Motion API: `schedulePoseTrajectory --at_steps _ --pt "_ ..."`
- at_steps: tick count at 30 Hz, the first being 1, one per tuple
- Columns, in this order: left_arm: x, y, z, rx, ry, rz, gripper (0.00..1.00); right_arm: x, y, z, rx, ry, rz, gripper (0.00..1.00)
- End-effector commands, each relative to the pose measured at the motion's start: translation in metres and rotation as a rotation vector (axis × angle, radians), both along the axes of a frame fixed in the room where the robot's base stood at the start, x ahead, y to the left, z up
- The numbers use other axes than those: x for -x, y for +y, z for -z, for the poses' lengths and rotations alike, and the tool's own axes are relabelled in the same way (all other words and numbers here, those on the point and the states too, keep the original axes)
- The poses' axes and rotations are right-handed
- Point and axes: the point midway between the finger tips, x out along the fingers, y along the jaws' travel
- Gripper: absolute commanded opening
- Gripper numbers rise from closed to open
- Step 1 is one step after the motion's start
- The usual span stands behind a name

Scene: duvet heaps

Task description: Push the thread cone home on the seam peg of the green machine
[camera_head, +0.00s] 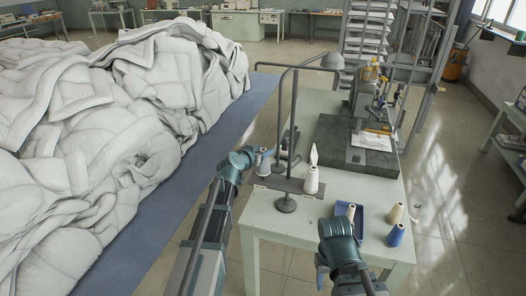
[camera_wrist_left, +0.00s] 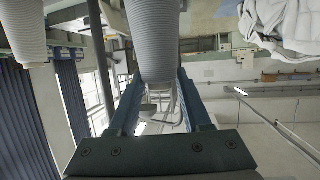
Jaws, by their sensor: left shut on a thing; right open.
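My left gripper (camera_head: 258,160) is shut on a grey-blue thread cone (camera_head: 265,163), at the table's left edge beside the thread stand. In the left wrist view the ribbed grey cone (camera_wrist_left: 155,42) sits between the fingers. The dark thread stand (camera_head: 292,184) has upright rods and carries a white cone (camera_head: 312,181); a pale cone also shows in the wrist view's top left (camera_wrist_left: 22,30). I cannot tell which peg is the seam peg, or whether the held cone is on a peg. A grey-green machine (camera_head: 367,92) stands behind. My right gripper (camera_head: 336,240) is open over the near edge; its fingertips are unclear.
A dark slab (camera_head: 335,140) bears the machine. White duvets (camera_head: 110,130) heap at left.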

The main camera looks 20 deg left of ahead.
Motion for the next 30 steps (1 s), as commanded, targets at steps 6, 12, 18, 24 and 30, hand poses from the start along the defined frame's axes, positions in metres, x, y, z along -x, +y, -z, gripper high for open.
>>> schedulePoseTrajectory --at_steps 6,12,18,24,30 --pt "0.0 0.0 0.006 0.0 0.0 0.0 0.0 0.0 0.0 0.007 0.0 0.0 0.0 0.5" --pt "0.0 0.0 0.011 0.0 0.0 0.0 0.0 0.0 0.0 0.011 0.0 0.0 0.0 0.5" --pt "0.0 0.0 0.016 0.0 0.0 0.0 0.0 0.0 0.0 0.016 0.0 0.0 0.0 0.5" --pt "0.0 0.0 0.021 0.0 0.0 0.0 0.0 0.0 0.0 0.021 0.0 0.0 0.0 0.5" --pt "0.0 0.0 0.025 0.0 0.0 0.0 0.0 0.0 0.0 0.026 0.0 0.0 0.0 0.5"
